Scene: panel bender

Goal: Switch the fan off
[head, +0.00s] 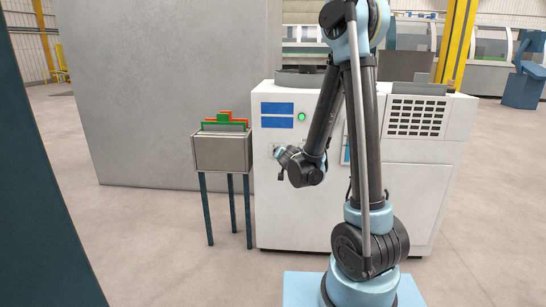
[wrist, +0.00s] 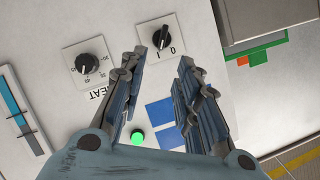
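The black rotary switch (wrist: 161,38) sits on a white plate marked 0 and 1 in the wrist view. I cannot tell for sure which mark its pointer faces. A second black dial (wrist: 89,69) with a number scale and the word HEAT is to its left. A green lamp (wrist: 137,137) is lit on the same white panel, and it also shows in the head view (head: 301,117). My gripper (wrist: 164,62) is open and empty, its fingers pointing at the panel on either side below the switch. In the head view my gripper (head: 281,174) is small at the cabinet front.
The white cabinet (head: 290,215) carries blue panels (head: 278,108) and a vent grille (head: 416,117). A grey box on legs (head: 222,154), with red and green parts on top, stands to its left. A big grey wall (head: 170,90) is behind. The floor at left is clear.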

